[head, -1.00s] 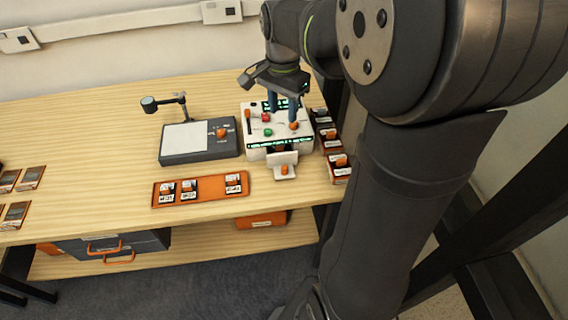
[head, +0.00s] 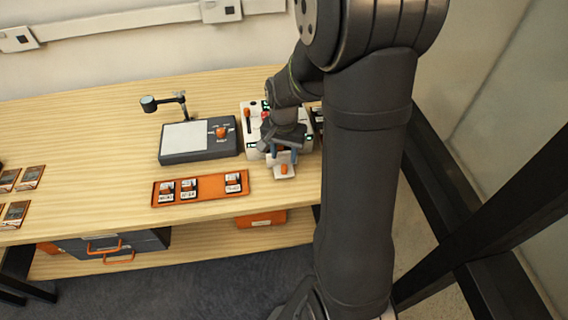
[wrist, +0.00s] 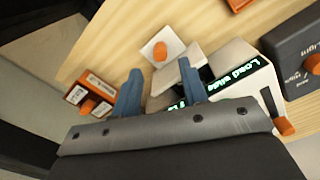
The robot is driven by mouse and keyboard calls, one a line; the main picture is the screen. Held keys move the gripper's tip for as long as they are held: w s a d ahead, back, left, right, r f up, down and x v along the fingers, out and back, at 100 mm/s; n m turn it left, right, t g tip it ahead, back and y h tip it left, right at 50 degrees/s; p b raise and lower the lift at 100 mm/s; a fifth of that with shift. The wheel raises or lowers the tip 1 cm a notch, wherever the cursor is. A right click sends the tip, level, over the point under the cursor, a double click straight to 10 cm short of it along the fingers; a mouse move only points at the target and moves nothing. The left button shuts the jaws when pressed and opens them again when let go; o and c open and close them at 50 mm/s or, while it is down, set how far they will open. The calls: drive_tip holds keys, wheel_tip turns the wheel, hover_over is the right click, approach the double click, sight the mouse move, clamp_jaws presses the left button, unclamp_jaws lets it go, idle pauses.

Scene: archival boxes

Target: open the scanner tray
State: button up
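The scanner is a white box (head: 249,125) with orange, red and green controls on top, partly hidden behind my arm in the head view. Its body (wrist: 240,84) in the wrist view carries a lit display starting "Load slide". A small white plate with an orange knob (head: 284,169) juts out at its front; it also shows in the wrist view (wrist: 153,60), ahead of the fingertips. A pale upright panel stands between this plate and the body. My gripper (head: 283,155) hangs over the scanner's front. Its blue fingers (wrist: 160,76) are apart, with nothing visibly gripped.
A dark grey viewer (head: 198,141) with a lamp arm stands left of the scanner. An orange tray (head: 207,199) with several labelled pieces lies front left. The table's left middle is clear.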

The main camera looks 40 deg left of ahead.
sight(284, 166)
drive_tip(key=shift+f, duration=2.65)
drive_tip(key=shift+c, duration=0.4)
clamp_jaws()
